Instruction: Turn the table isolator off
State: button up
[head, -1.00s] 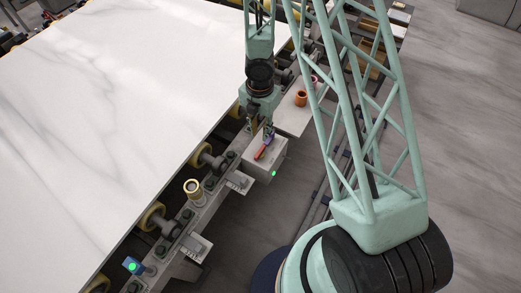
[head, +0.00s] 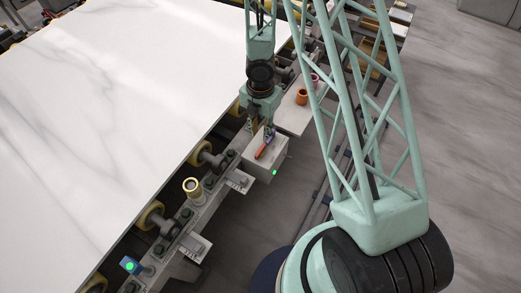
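The table isolator is a pale grey box (head: 264,163) on the rail beside the slab, with a red lever (head: 263,151) on its top and a small lit green lamp (head: 275,172) on its lower corner. My gripper (head: 262,134) points down over the top of the box, right at the far end of the lever. A small purple bit shows by the fingertips. The fingers are small and partly hidden, and I cannot tell whether they touch or grip the lever.
A large white marbled slab (head: 110,100) lies on rollers to the left. A brass cup-like piece (head: 192,187) and a blue box with a green light (head: 130,265) stand along the rail nearer me. Orange (head: 301,97) and pink cylinders stand on a ledge beyond the box.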

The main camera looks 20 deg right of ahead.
aim_at(261, 150)
jog(key=shift+f+b, duration=5.75)
jog(key=shift+f, duration=0.15)
grip_shut()
